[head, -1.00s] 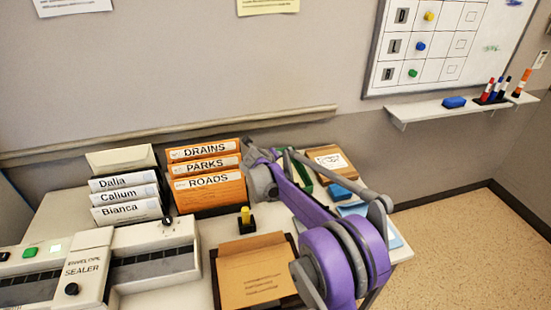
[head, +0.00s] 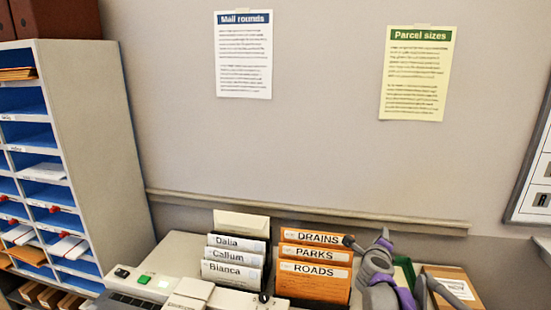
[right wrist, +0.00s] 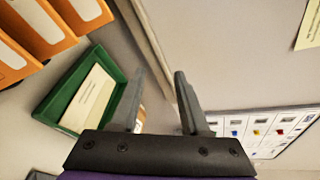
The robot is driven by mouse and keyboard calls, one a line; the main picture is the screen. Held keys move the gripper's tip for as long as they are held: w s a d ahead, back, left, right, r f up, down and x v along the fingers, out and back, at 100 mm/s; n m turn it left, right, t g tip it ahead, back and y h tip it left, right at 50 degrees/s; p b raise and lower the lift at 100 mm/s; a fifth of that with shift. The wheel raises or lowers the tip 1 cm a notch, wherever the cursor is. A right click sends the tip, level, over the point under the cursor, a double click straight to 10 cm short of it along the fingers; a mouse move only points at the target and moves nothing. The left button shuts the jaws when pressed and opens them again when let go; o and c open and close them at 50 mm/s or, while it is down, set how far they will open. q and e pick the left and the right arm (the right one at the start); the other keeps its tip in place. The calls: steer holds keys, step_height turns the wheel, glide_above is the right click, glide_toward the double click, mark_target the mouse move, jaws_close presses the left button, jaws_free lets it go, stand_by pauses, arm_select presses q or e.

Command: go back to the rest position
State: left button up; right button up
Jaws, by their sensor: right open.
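My right gripper (right wrist: 160,100) is open in the right wrist view, with nothing between its two grey fingers. A green tray (right wrist: 55,115) holding a pale envelope (right wrist: 84,98) lies to its left, and the wall is beyond the fingers. In the head view my purple and grey right arm shows at the bottom right, beside the orange folders (head: 312,287) marked Drains, Parks and Roads. My left gripper is not in view.
White files (head: 232,272) marked Dalia, Callum and Bianca stand left of the folders. A sealing machine (head: 150,290) sits in front of them. A pigeonhole cabinet (head: 95,140) stands at the left. A cardboard box (head: 455,283) is at the right, and the wall board (head: 535,180) is cut off.

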steer(key=s+a+r+n+t+y, duration=0.3)
steer(key=s+a+r+n+y, duration=0.25)
steer(key=a+n, duration=0.35)
steer(key=s+a+f+n+g+y+p, duration=0.2)
steer(key=s+a+n+y, duration=0.2)
steer(key=s+a+n, duration=0.35)
steer(key=s+f+n+g+h, duration=0.1)
steer(key=s+f+n+g, duration=0.2)
steer(key=s, duration=0.6)
steer(key=s+d+f+n+g, duration=0.1)
steer(key=s+f+n+g, duration=0.2)
steer(key=s+f, duration=0.5)
steer(key=s+d+f+n+g+h+p, duration=0.1)
steer(key=s+f+n+g, duration=0.2)
steer(key=s, duration=0.7)
step_height(320, 180, down, 2)
steer(key=n, duration=0.2)
steer(key=shift+s+f+n+h, duration=0.25)
steer(key=shift+n+h, duration=0.1)
